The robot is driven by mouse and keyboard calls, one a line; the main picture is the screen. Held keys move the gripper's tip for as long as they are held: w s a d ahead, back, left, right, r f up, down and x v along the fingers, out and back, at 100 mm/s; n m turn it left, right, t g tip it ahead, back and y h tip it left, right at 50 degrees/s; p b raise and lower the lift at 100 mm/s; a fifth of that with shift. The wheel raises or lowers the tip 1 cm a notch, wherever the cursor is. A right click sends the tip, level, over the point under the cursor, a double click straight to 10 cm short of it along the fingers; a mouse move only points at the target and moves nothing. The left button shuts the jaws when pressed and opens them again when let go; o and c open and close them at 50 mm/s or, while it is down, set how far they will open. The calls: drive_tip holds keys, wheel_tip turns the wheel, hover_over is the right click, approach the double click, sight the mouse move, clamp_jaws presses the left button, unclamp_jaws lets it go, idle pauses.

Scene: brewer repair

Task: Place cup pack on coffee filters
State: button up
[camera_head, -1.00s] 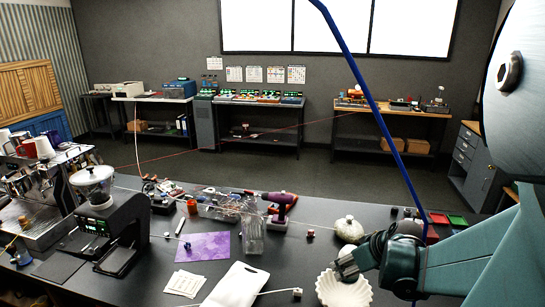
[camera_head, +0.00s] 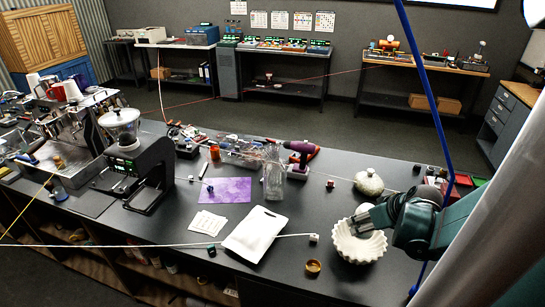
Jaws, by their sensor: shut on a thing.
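The coffee filters (camera_head: 352,250) are a white fluted stack like a wide bowl, on the dark counter at the right. My gripper (camera_head: 360,221) comes in from the right, with its jaws over the back part of the filters' opening. It is shut on a small pale grey piece, which I take to be the cup pack. The jaws and that piece blend together, so its outline is unclear. I cannot tell whether it touches the filters.
A white pouch (camera_head: 254,234), a white card (camera_head: 208,223) and a purple mat (camera_head: 228,190) lie left of the filters. A lidded pale jar (camera_head: 369,182) stands behind them. A small brown round dish (camera_head: 313,267) is in front. A blue line passes near my arm.

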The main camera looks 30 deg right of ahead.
drive_tip(key=shift+f, duration=1.25)
drive_tip(key=shift+f+b, duration=0.15)
drive_tip(key=shift+b, duration=0.15)
drive_tip(key=o, duration=1)
drive_tip(key=shift+c, duration=0.2)
drive_tip(key=shift+r, duration=0.2)
drive_tip(key=shift+p+v, duration=1.1)
drive_tip(key=shift+v, duration=0.1)
drive_tip(key=p+v, duration=0.6)
drive_tip(key=v, duration=0.3)
drive_tip(key=shift+r, duration=0.25)
drive_tip(key=shift+s, duration=0.1)
